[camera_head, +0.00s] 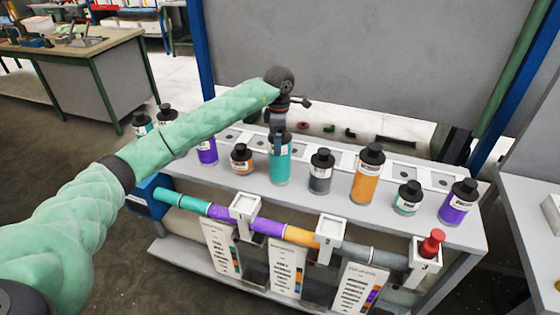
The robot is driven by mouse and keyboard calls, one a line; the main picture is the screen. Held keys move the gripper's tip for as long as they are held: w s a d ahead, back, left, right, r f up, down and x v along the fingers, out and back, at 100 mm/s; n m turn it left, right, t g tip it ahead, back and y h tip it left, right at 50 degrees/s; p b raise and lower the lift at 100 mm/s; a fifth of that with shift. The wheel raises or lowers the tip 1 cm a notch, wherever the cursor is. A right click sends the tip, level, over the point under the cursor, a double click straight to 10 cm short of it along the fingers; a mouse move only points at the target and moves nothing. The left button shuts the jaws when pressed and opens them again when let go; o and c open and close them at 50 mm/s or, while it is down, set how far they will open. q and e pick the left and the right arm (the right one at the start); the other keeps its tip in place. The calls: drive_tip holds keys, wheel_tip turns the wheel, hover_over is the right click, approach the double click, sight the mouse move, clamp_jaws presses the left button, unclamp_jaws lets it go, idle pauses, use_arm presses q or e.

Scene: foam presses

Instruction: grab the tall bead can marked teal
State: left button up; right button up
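A tall teal can (280,168) stands upright on the white shelf, between a short orange can (242,160) and a grey can (320,176). My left arm reaches in from the left, and my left gripper (278,140) is right at the top of the tall teal can. The gripper hides the can's cap, and its fingers are too small and dark to tell whether they grip it. A short teal can (406,200) stands further right. My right gripper is not in view.
A tall orange can (366,180) and purple cans (458,206) (207,152) share the shelf (340,212). More cans stand at its left end, partly behind my arm. Below, a coloured pipe (268,227) runs past white square holders (331,228). A red-capped item (431,244) sits at right.

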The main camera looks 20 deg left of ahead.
use_arm(q)
drive_tip(key=shift+f, duration=0.2)
drive_tip(key=c, duration=1.7)
drive_tip(key=shift+r, duration=0.2)
